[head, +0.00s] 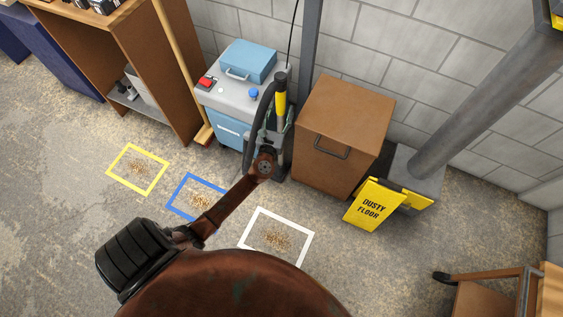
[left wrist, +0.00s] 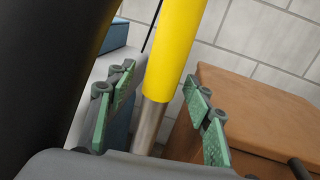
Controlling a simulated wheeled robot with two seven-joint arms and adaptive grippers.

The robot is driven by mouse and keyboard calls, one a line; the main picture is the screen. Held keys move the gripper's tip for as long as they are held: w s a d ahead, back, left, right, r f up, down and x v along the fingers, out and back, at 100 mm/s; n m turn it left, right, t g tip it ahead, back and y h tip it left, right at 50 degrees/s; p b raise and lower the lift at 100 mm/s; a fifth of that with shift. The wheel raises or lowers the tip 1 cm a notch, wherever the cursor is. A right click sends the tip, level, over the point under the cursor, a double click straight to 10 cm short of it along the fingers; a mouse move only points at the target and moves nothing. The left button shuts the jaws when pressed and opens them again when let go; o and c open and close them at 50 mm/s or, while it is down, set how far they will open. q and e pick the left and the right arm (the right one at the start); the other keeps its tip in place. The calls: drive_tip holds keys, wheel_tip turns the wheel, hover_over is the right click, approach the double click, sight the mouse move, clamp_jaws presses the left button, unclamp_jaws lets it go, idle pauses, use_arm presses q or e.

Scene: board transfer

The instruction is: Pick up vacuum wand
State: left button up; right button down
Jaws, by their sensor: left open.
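The vacuum wand (head: 281,97) stands upright beside the grey-topped blue cabinet in the head view, with a yellow grip and a dark hose (head: 259,115) curving down on its left. In the left wrist view the wand (left wrist: 179,45) shows as a yellow tube above a bare metal section. My left gripper (left wrist: 160,88) is open, with its green-padded fingers on either side of the wand in that view. Whether the pads touch it I cannot tell. In the head view the left gripper (head: 279,125) is small and partly hidden at the wand. My right gripper is not in view.
A brown box (head: 341,138) stands close right of the wand, and the blue cabinet (head: 228,131) close left. A yellow "dusty floor" sign (head: 372,205) and a grey pipe (head: 480,100) stand farther right. Yellow (head: 117,163), blue and white floor squares hold debris.

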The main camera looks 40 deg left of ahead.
use_arm(q)
drive_tip(key=shift+w+a, duration=0.1)
drive_tip(key=shift+w, duration=0.1)
drive_tip(key=shift+c, duration=0.4)
drive_tip(key=c, duration=1.1)
drive_tip(key=shift+r, duration=0.1)
drive_tip(key=shift+c, duration=0.3)
drive_tip(key=shift+r, duration=0.1)
